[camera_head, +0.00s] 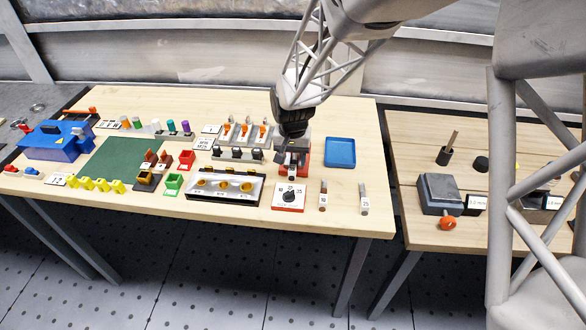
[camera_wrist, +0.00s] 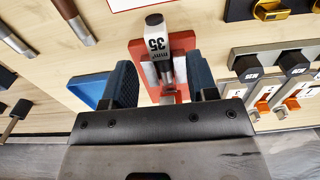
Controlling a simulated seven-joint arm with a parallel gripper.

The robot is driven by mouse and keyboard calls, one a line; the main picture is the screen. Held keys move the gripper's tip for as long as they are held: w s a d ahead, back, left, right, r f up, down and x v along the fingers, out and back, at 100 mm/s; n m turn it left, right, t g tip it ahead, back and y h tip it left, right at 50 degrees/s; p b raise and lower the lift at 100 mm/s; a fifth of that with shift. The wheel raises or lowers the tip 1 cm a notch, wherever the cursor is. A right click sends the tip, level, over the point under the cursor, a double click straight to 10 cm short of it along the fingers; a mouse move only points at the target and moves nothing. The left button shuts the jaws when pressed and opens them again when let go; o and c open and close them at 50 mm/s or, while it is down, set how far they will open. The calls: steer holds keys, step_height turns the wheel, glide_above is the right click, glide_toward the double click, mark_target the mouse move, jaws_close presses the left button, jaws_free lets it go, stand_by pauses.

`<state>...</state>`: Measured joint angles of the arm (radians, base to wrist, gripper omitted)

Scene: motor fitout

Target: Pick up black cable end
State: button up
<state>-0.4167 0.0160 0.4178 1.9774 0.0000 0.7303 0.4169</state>
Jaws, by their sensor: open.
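A cable end (camera_wrist: 155,18) with a black tip, a white band reading "35 mm²" and a bare metal part sits in a red fixture (camera_wrist: 182,42) in the wrist view. My gripper (camera_wrist: 160,66) is open, its two blue-grey fingers on either side of this piece, with gaps visible. I cannot tell whether they touch it. In the head view my gripper (camera_head: 292,135) hangs over the red fixture (camera_head: 303,160) and hides part of it. Two other cable ends, one brown-banded (camera_head: 323,196) and one grey (camera_head: 363,199), lie on the table to the right.
A blue tray (camera_head: 340,152) stands just right of the fixture. A white dial block (camera_head: 289,196) is in front. A rack with black hex parts (camera_wrist: 292,60) and orange levers flanks the fixture. Bare wood lies around the two loose cable ends.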

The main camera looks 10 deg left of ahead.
mark_target(293, 166)
steer(key=shift+f, duration=2.1)
jaws_close()
